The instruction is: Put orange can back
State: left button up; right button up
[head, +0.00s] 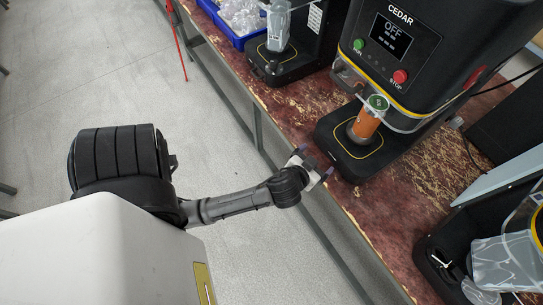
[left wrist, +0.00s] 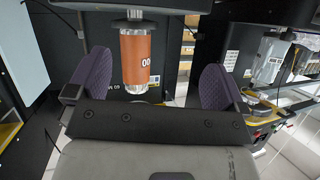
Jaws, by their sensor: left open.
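The orange can (head: 366,124) stands in the CEDAR seamer (head: 401,60), on the round plate above its black base, below the machine's head. In the left wrist view the orange can (left wrist: 140,57) shows upright between and beyond the two purple finger pads, under a metal chuck. My left gripper (head: 316,163) is open and empty at the front edge of the bench, short of the seamer base and apart from the can. My right gripper is not in view.
The seamer screen reads OFF, with a green button (head: 359,45) and a red button (head: 400,76). A blue crate (head: 242,37) of clear items and another machine (head: 284,60) stand farther along the bench (head: 385,212). More equipment stands at the lower right (head: 440,255).

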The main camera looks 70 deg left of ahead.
pick_arm(q)
jog(key=s+d+f+m+g+h, duration=0.2)
jog(key=s+d+f+g+h, duration=0.1)
jog(key=s, duration=0.5)
jog(key=shift+s+d+m+g, duration=0.25)
jog(key=shift+d+m+g, duration=0.05)
jog(key=shift+d+g, duration=0.1)
jog(key=shift+o, duration=0.2)
jog(key=s+d+m+g+h, duration=0.3)
jog(key=s+d+m, duration=0.1)
jog(key=s, duration=0.5)
jog(key=shift+d+f+g+h, duration=0.3)
jog(key=shift+d+g+h, duration=0.1)
jog(key=shift+d, duration=0.3)
jog(key=shift+w, duration=0.15)
